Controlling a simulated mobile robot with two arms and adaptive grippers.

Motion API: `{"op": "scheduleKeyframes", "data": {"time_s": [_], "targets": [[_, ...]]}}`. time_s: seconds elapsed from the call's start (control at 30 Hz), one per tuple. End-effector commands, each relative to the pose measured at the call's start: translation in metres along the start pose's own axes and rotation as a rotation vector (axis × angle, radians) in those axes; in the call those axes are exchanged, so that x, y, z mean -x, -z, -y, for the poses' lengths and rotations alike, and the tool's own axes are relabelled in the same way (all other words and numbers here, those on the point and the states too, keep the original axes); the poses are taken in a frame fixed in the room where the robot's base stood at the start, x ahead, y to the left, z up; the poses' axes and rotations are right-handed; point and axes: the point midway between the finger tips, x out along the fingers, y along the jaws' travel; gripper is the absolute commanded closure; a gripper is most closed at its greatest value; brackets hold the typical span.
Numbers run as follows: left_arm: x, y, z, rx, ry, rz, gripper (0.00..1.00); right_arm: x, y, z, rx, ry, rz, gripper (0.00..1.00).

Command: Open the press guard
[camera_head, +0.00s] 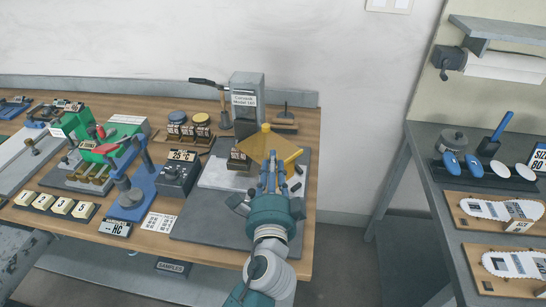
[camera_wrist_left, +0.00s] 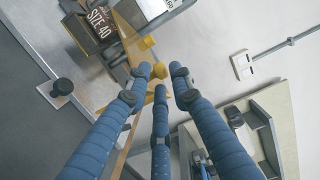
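The press (camera_head: 246,95) is a grey column machine with a label on its head, standing at the back right of the wooden bench. Its guard (camera_head: 272,147) is a yellow tilted panel with a knob at the top, in front of the column. My left gripper (camera_head: 271,176) reaches up from below, its blue fingers at the guard's lower front edge. In the left wrist view, the gripper's fingers (camera_wrist_left: 160,72) are spread apart. My right gripper is not in view.
A "SIZE 40" block (camera_head: 238,160) sits left of the guard on the press plate. A second table (camera_head: 440,150) with insoles is at the right, across a gap.

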Motion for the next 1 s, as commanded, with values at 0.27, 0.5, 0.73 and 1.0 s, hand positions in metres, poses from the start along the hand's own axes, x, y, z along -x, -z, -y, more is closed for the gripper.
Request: {"op": "scheduleKeyframes", "data": {"time_s": [0.27, 0.5, 0.73, 1.0], "targets": [[0.059, 0.0, -0.001, 0.0, -0.003, 0.0, 0.78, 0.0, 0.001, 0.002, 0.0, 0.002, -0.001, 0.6], [0.082, 0.001, 0.0, 0.0, 0.0, -0.001, 0.78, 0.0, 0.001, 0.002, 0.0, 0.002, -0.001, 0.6], [0.084, 0.001, 0.0, 0.0, 0.001, -0.001, 0.78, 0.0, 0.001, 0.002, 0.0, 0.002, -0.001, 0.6], [0.071, 0.004, -0.02, -0.137, 0.04, -0.108, 1.0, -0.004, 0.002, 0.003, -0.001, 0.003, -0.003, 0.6]]}}
